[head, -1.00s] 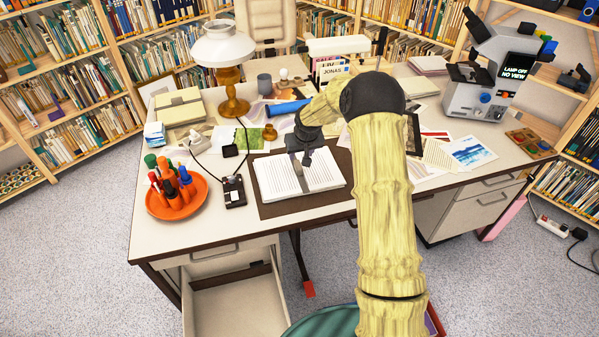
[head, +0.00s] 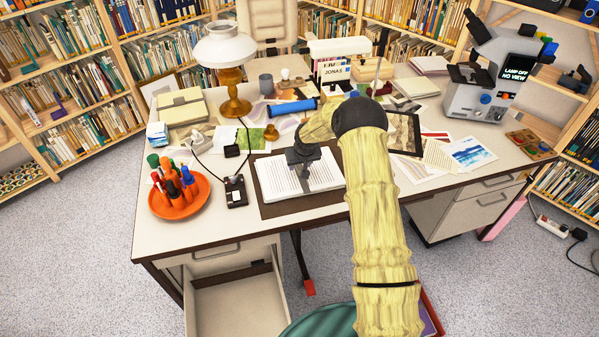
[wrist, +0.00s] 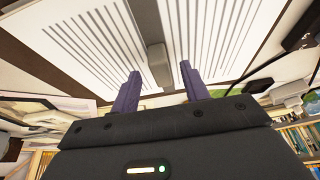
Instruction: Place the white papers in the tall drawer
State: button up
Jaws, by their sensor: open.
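The white papers (head: 325,172) lie on a brown desk mat (head: 275,208), spread like an open book with printed lines. In the wrist view the two white pages (wrist: 95,45) fill the top, with a small grey block (wrist: 157,62) at the middle between them. A deep drawer (head: 240,305) at the desk's lower left stands pulled open and looks empty where visible.
An orange tray of markers (head: 180,208) and a small black corded box (head: 235,192) stand left of the mat. A lamp (head: 228,60) stands behind. A shallower drawer (head: 218,260) sits above the open one. A microfilm-like machine (head: 485,85) is at right.

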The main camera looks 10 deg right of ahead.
jog(key=shift+x, duration=0.95)
jog(key=shift+r, duration=0.1)
grip_shut()
